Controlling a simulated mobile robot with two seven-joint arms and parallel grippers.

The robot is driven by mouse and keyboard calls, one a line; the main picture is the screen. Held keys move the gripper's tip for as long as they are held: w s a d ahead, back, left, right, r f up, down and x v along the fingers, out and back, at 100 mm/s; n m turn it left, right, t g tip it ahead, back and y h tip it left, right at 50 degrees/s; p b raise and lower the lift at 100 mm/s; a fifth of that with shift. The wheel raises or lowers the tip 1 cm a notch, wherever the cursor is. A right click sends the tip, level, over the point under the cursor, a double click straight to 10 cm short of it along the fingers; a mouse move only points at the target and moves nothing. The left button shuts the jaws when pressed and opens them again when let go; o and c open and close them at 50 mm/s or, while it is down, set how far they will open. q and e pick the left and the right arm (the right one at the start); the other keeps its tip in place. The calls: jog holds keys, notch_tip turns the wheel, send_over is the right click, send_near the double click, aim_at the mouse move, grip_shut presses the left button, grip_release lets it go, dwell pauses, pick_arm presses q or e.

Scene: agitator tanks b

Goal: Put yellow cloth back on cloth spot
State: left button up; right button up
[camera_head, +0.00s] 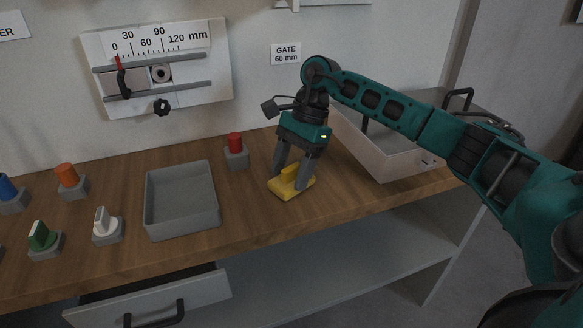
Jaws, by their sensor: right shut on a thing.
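A yellow cloth (284,190) is on the wooden bench top, between the grey tray and the pale bin. My right gripper (291,182) reaches down over it from the right, with its fingers on either side of a raised fold of the cloth. The gripper is shut on this fold. The lower part of the cloth seems to lie on or just above the wood; I cannot tell which. No marked cloth spot can be made out in this view. My left gripper is not in view.
An empty grey tray (150,204) stands left of the cloth, and a red knob (235,142) behind it. A pale bin (400,166) stands close on the right. Several coloured knobs line the left. A drawer (150,302) is partly open below the bench edge.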

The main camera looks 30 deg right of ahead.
jog(key=shift+f, duration=0.15)
jog(key=o, duration=0.9)
jog(key=shift+o, duration=0.2)
jog(key=shift+r, duration=0.2)
jog(key=p+v, duration=0.1)
jog(key=v, duration=1.1)
